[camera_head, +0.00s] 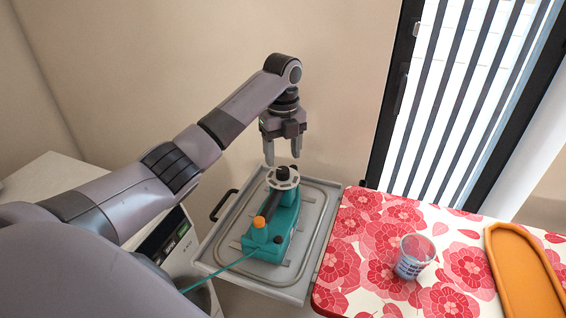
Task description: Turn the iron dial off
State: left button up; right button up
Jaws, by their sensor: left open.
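A teal device (272,238) sits on a grey metal tray. A pale round dial (291,183) with a black knob on top is at its far end, and an orange knob (259,222) is at its near end. A dark cylindrical bar lies along its top between them. My left gripper (282,160) points down just above the dial, open and empty, with one finger to each side of the black knob. Whether the fingertips touch the dial is hard to tell. My right gripper is not in view.
The grey tray (236,268) has a raised rim and a black handle (223,204) on its left. A teal cord runs left from the device.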

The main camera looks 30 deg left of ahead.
aim_at(283, 170)
pick_arm(q)
jog(key=shift+f, duration=2.2)
jog(key=c, duration=1)
jog(key=shift+c, duration=0.2)
